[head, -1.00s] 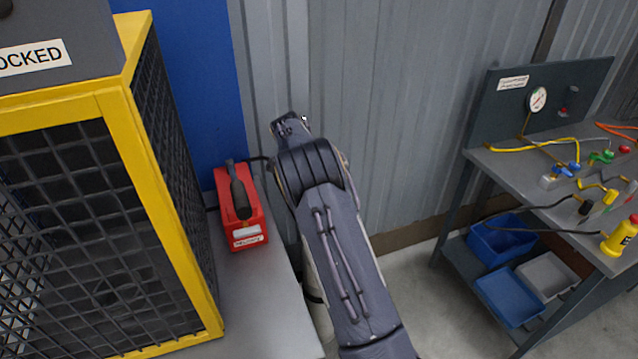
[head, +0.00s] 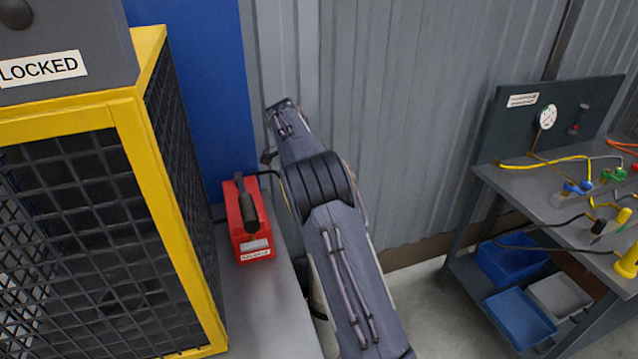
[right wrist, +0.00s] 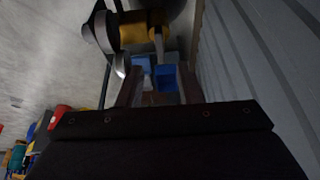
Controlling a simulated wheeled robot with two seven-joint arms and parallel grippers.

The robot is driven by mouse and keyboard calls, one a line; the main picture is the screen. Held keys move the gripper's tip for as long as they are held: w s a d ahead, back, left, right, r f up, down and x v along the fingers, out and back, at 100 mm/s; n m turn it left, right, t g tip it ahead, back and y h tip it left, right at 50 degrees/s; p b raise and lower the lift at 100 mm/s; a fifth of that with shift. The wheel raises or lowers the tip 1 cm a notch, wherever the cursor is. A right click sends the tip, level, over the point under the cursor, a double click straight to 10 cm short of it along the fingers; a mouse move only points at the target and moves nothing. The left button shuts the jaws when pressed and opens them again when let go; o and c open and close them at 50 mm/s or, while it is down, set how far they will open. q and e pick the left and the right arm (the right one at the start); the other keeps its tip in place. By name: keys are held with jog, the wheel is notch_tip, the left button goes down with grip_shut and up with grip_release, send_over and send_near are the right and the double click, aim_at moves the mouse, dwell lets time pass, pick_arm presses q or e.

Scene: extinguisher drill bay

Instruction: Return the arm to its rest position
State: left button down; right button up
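My right arm rises from the bottom of the head view, in front of the grey corrugated wall (head: 425,120). Its far section tilts up and to the left, close to the wall. The right gripper's fingers are not clear in the head view. In the right wrist view, my right gripper (right wrist: 158,78) shows two dark fingers standing apart, with nothing between them. Blue shapes show in the distance through the gap. My left arm and gripper are not in view.
A yellow-framed mesh cage (head: 135,110) labelled LOCKED stands at left. A red box (head: 258,240) with a black handle sits on a grey surface (head: 262,310), close left of my arm. A workbench (head: 530,190) with gauge, hoses and bins (head: 520,317) stands at right; floor shows between.

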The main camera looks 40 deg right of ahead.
jog(key=shift+s, duration=0.1)
dwell(0.3)
jog(key=s+a+r+n+t+y, duration=0.25)
jog(key=s+a+n, duration=0.25)
jog(key=s, duration=0.4)
jog(key=s+a+r+n+t+y, duration=0.2)
jog(key=s+a+r+n+y, duration=0.25)
jog(key=s, duration=0.45)
jog(key=s+a+f+n+t+y, duration=0.1)
jog(key=s+a+f+n, duration=0.3)
jog(key=s+a+n, duration=0.6)
jog(key=s+a+t, duration=0.1)
jog(key=s+a, duration=0.3)
jog(key=s, duration=0.3)
jog(key=shift+a+f+t, duration=0.25)
jog(key=shift+a+t, duration=0.05)
jog(key=shift+t, duration=0.05)
